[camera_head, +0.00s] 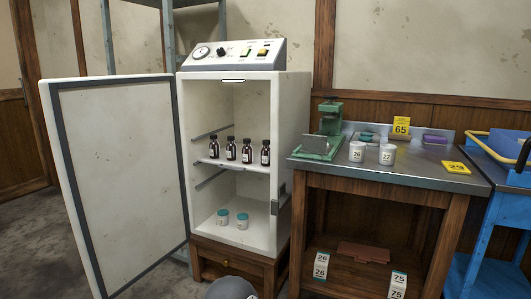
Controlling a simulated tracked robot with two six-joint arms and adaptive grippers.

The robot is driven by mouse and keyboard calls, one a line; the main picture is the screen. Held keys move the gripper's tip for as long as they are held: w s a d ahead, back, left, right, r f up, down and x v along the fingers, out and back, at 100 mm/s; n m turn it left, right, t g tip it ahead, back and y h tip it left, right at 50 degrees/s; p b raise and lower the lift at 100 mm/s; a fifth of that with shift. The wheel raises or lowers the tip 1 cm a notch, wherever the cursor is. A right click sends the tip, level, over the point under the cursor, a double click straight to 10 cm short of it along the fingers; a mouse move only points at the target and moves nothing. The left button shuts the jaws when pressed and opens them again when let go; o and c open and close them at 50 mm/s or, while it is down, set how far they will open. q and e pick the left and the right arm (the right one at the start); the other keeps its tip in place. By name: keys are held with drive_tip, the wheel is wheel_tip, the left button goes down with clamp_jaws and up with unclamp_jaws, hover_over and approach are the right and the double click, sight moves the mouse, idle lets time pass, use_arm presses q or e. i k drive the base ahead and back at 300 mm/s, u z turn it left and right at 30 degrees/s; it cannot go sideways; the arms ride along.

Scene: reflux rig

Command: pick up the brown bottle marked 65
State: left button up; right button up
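Several brown bottles with dark caps and white labels stand upright in a row on the upper shelf (222,163) of the open white cabinet. They are a leftmost bottle (214,149), a second (231,150), a third (247,152) and a rightmost one (265,154). The label numbers are too small to read, so I cannot tell which bottle is marked 65. A yellow card reading 65 (401,126) stands at the back of the metal-topped bench. Neither of my grippers can be made out in this view.
The cabinet door (120,180) is swung open to the left. Two teal-lidded jars (242,221) stand on the cabinet floor. A blue cart (500,215) is at right.

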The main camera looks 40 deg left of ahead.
sight(247, 150)
drive_tip(key=z, duration=0.25)
drive_tip(key=k, duration=0.5)
drive_tip(key=u, duration=3.55)
drive_tip(key=k, duration=0.1)
drive_tip(key=z, duration=1.85)
drive_tip(key=i, duration=0.5)
drive_tip(key=u, duration=0.05)
